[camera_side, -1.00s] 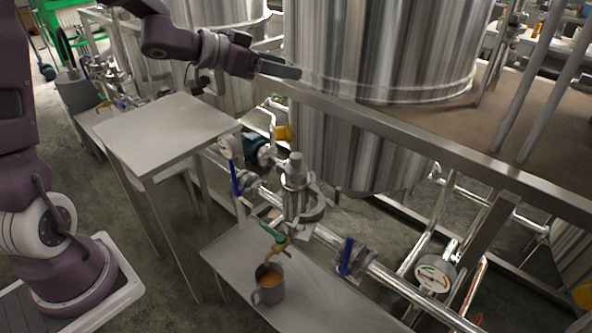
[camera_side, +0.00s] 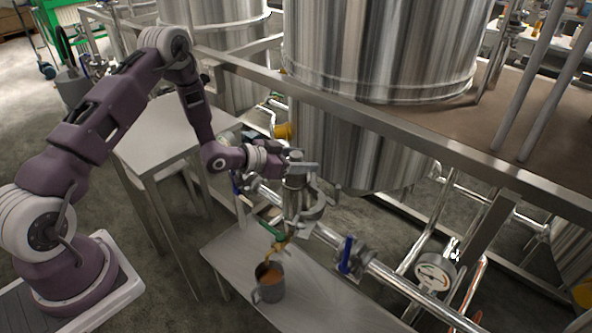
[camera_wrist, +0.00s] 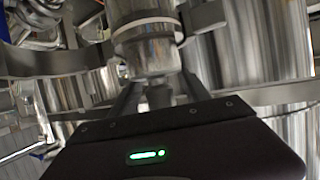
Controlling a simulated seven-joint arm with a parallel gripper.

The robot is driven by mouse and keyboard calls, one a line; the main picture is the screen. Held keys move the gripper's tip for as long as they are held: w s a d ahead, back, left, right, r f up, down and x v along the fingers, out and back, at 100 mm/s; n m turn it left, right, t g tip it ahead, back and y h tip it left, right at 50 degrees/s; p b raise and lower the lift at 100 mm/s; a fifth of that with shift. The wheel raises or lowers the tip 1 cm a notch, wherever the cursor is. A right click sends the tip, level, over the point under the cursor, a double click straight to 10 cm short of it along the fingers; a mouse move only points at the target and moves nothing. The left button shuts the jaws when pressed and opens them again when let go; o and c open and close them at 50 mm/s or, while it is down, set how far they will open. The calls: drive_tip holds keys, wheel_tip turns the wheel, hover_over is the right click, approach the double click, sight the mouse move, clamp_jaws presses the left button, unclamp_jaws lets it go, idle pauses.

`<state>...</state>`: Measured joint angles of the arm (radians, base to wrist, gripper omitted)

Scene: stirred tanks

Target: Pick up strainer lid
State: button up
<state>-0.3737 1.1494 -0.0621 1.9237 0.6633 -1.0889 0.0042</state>
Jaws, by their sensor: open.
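The strainer lid (camera_side: 295,183) is a grey metal cap with a narrower knob on top, seated upright on the strainer in the pipe line. My gripper (camera_side: 304,167) is level with the knob, with its fingers reaching past it from the left. The near finger partly hides the knob in the side view. In the wrist view the metal knob (camera_wrist: 158,96) lies between the two open fingers of my gripper (camera_wrist: 157,88). Whether a finger touches it cannot be told.
A grey mug (camera_side: 268,290) with brown liquid stands on the low metal table (camera_side: 325,305) under a green-handled tap (camera_side: 272,232). Blue-handled valves (camera_side: 346,254) and a gauge (camera_side: 434,273) flank the pipe. A large steel tank (camera_side: 380,50) and frame rail (camera_side: 400,132) stand close behind.

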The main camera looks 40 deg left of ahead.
drive_tip(key=shift+w+d+f, duration=0.2)
drive_tip(key=shift+w+f, duration=0.05)
drive_tip(key=shift+w, duration=0.3)
clamp_jaws()
drive_tip(key=shift+s, duration=0.1)
drive_tip(key=shift+f, duration=0.1)
